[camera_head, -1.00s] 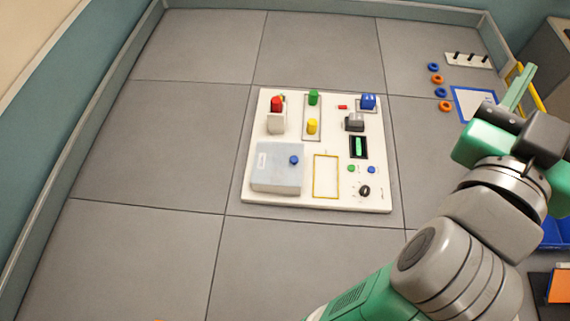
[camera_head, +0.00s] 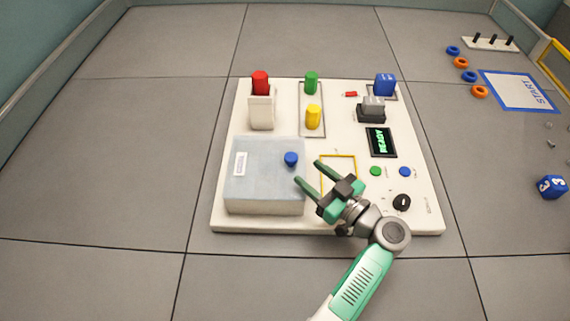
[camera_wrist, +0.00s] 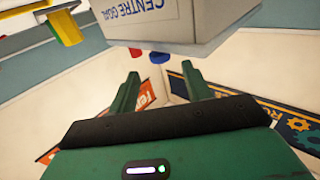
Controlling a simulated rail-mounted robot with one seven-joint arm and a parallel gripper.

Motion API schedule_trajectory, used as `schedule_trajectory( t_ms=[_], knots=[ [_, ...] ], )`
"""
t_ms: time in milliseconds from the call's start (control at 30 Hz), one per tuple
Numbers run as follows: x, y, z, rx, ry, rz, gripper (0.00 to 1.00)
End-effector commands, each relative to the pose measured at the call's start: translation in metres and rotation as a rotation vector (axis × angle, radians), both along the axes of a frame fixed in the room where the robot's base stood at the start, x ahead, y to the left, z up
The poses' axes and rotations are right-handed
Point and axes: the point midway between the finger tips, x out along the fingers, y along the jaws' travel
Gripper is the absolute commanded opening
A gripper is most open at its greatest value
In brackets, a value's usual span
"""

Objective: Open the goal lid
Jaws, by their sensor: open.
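The goal box (camera_head: 265,207) is pale, with a grey-blue lid (camera_head: 262,182), and sits at the front left of the white board. The lid looks closed. A blue knob (camera_head: 291,158) stands on the lid near its right back corner. My gripper (camera_head: 308,172) is open and empty, just right of the knob and pointing toward it. In the wrist view the scene appears inverted: a box marked "CENTRE GOAL" (camera_wrist: 150,12) fills the top, and the blue knob (camera_wrist: 158,57) shows beyond the gap between my fingers (camera_wrist: 160,82). I see no contact with the knob.
The white board (camera_head: 225,222) also carries a red cylinder (camera_head: 260,80), a green cylinder (camera_head: 311,82), a yellow cylinder (camera_head: 313,117), a blue block (camera_head: 385,84) and a display reading READY (camera_head: 380,142). A numbered blue cube (camera_head: 552,187) lies right. Floor left of the board is clear.

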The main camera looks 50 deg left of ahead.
Motion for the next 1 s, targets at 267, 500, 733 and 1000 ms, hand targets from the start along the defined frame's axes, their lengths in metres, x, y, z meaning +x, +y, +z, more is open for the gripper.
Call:
schedule_trajectory(
  t_ms=[267,500,733,1000],
  knots=[
    [0.000,0.031,0.000,-0.001,-0.001,0.003,0.49],
    [0.001,0.070,0.001,-0.002,0.000,0.000,0.49],
    [0.002,0.078,0.002,-0.002,0.000,-0.003,0.49],
    [0.001,0.078,0.003,-0.002,0.000,-0.003,0.21]
  ],
)
